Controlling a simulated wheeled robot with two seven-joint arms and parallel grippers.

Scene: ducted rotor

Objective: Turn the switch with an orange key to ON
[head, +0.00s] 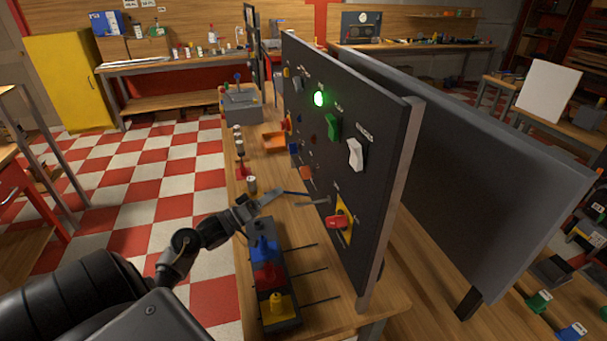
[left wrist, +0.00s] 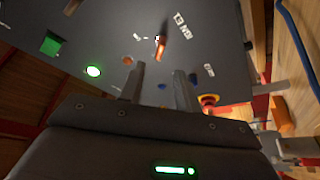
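The upright dark panel (head: 385,130) carries several switches and lamps. A small orange key (head: 306,173) sits low on its face, left of the red handle. In the left wrist view the orange key (left wrist: 160,47) stands out from the panel, beyond the fingertips and roughly between their lines. White labels (left wrist: 182,20) lie near it, too small to read, so I cannot tell its setting. My left gripper (head: 318,198) is just below the key in the head view, its fingers apart and empty. In the left wrist view the gripper (left wrist: 159,82) is open. My right gripper is not in view.
The panel also has a lit green lamp (head: 319,98), a green switch (head: 333,128), a white switch (head: 355,154) and a red handle (head: 337,221) on yellow. A block with blue, red and yellow parts (head: 270,265) sits on the bench below my arm. A second panel (head: 470,160) stands right.

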